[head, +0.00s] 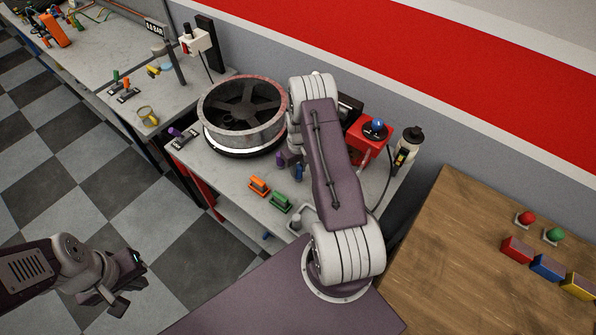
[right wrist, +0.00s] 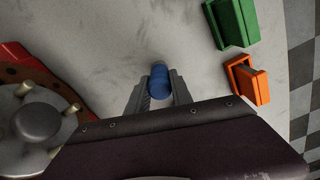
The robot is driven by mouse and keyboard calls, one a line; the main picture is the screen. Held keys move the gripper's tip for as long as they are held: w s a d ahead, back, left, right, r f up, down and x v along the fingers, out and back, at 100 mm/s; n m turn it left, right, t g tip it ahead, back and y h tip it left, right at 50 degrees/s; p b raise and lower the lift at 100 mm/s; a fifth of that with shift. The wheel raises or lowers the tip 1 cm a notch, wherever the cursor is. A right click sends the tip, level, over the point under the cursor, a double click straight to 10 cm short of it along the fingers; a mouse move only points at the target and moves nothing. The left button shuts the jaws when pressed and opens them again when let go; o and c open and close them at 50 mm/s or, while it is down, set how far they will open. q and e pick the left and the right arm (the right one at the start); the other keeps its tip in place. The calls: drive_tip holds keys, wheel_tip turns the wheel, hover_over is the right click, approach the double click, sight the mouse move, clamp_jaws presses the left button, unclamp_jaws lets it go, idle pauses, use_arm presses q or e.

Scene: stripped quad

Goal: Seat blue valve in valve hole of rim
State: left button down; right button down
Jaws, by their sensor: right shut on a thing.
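My right gripper (head: 291,164) is to the right of the rim, low over the bench. It is shut on the blue valve (head: 299,173), a small blue cylinder. In the right wrist view the blue valve (right wrist: 159,78) sits between the two fingertips, its rounded end showing. My left gripper (head: 130,283) is empty, with its fingers apart, over the checkered floor at lower left.
An orange block (head: 259,186) and a green block (head: 280,202) lie near the bench's front edge. A red box (head: 370,140) with a blue-topped dial stands behind my right arm. A purple-handled item (head: 181,137) lies left of the rim. Bare bench shows between rim and blocks.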

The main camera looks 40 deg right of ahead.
drive_tip(key=shift+w+r+b, duration=0.1)
drive_tip(key=shift+r+b, duration=0.2)
drive_tip(key=shift+r, duration=0.25)
drive_tip(key=r, duration=0.2)
drive_tip(key=r+b, duration=0.1)
drive_tip(key=shift+s+a+r, duration=0.15)
drive_tip(key=shift+s+a, duration=0.05)
drive_tip(key=shift+s, duration=0.05)
drive_tip(key=s+a+r+b, duration=0.2)
drive_tip(key=s+a+r, duration=0.4)
drive_tip(key=s, duration=0.3)
drive_tip(key=shift+a+r, duration=0.25)
drive_tip(key=shift+r, duration=0.1)
